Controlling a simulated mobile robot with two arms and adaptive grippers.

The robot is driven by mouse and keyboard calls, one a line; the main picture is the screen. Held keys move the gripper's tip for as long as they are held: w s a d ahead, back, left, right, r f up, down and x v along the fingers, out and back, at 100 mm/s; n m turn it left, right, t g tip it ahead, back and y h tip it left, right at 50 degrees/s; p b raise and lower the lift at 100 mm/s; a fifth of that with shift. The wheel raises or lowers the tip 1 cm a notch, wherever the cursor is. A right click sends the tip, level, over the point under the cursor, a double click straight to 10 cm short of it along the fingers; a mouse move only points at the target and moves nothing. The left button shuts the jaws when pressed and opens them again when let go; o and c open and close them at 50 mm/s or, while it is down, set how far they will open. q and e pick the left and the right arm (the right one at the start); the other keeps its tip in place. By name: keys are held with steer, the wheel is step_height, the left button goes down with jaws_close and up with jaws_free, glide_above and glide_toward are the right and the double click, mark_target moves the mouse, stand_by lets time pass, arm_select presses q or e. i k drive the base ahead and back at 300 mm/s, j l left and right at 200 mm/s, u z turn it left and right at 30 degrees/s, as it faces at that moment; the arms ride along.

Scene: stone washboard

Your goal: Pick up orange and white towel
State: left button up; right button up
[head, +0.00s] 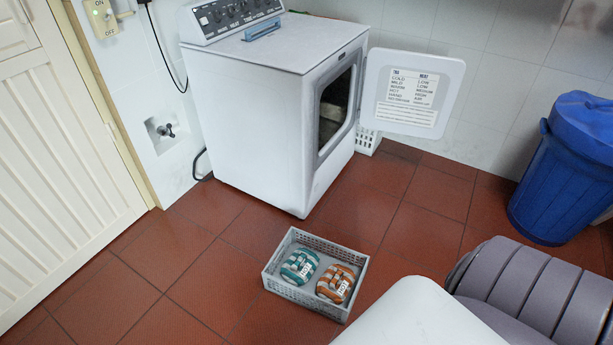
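The orange and white towel (336,283) is a striped roll with a pale label. It lies in a light grey plastic basket (277,281) on the floor at the lower middle of the head view. A teal and white towel (299,266) of the same shape lies to its left in the basket, with a small gap between them. Neither my left nor my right gripper shows in this view.
A white dryer (250,125) stands behind the basket, its door (412,90) swung open to the right. A white crate (368,139) sits behind the door. A blue lidded bin (556,185) stands at the right. Red floor tiles (165,250) left of the basket are clear.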

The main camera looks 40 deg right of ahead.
mark_target(335, 286)
steer(key=i+j+z, duration=0.15)
steer(key=i, duration=0.25)
steer(key=i+j+z, duration=0.2)
steer(key=i, duration=0.25)
steer(key=i+z, duration=0.15)
steer(key=z, duration=0.3)
steer(key=i+z, duration=0.15)
steer(key=z, duration=0.3)
steer(key=i+j+z, duration=0.1)
steer(key=z, duration=0.3)
steer(key=i+j+z, duration=0.1)
steer(key=j+z, duration=0.15)
steer(key=z, duration=0.2)
